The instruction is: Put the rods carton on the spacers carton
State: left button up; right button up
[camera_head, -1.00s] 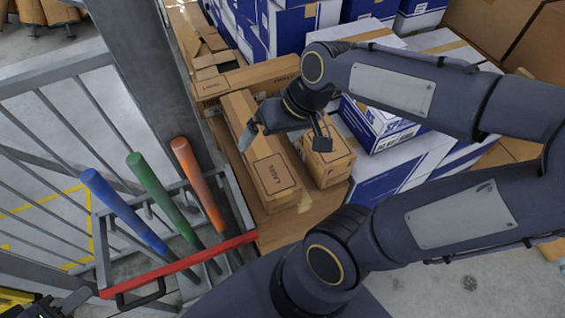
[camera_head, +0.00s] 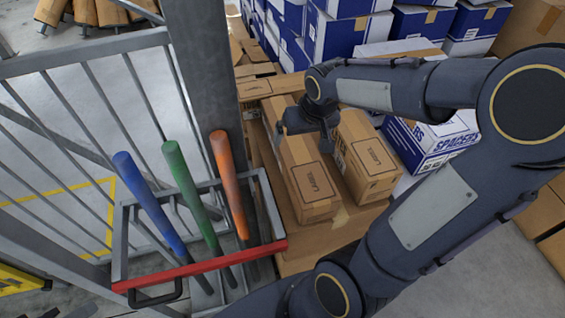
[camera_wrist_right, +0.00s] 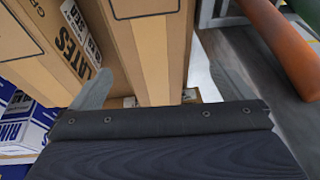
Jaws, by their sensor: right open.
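The white-and-blue spacers carton (camera_head: 430,145), marked "SPACERS", stands right of the brown cartons, partly behind my right arm. A long brown carton (camera_head: 310,180) with a plain label lies on the brown surface; I take it as the rods carton, though its name is not readable. My right gripper (camera_head: 303,138) is open over it, with one finger at the gap on its right. In the right wrist view, this carton (camera_wrist_right: 150,55) lies between the two spread fingertips (camera_wrist_right: 158,80). My left gripper is not in view.
Another brown carton (camera_head: 368,165) lies close on the right; its side in the wrist view (camera_wrist_right: 60,40) reads partly "LATES". A grey post (camera_head: 205,70) and a red-edged rack (camera_head: 200,263) with blue, green and orange rods stand left. Blue-and-white cartons (camera_head: 340,35) are stacked behind.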

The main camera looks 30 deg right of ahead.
aim_at(296, 142)
jog(key=shift+h, duration=0.4)
jog(key=w+f, duration=0.1)
jog(key=f, duration=0.1)
jog(key=w+d+f, duration=0.1)
jog(key=w+f, duration=0.1)
jog(key=shift+w+b, duration=0.25)
jog(key=shift+b, duration=0.1)
jog(key=x, duration=0.7)
jog(key=shift+d+f+b, duration=0.2)
jog(key=shift+b, duration=0.2)
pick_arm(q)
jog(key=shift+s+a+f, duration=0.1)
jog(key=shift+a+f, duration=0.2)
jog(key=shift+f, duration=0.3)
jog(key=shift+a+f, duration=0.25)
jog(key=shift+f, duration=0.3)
pick_arm(e)
jog(key=shift+s, duration=0.1)
jog(key=shift+r, duration=0.1)
jog(key=c, duration=1.6)
jog(key=shift+o, duration=0.2)
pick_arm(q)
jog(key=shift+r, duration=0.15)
pick_arm(e)
jog(key=shift+r, duration=0.1)
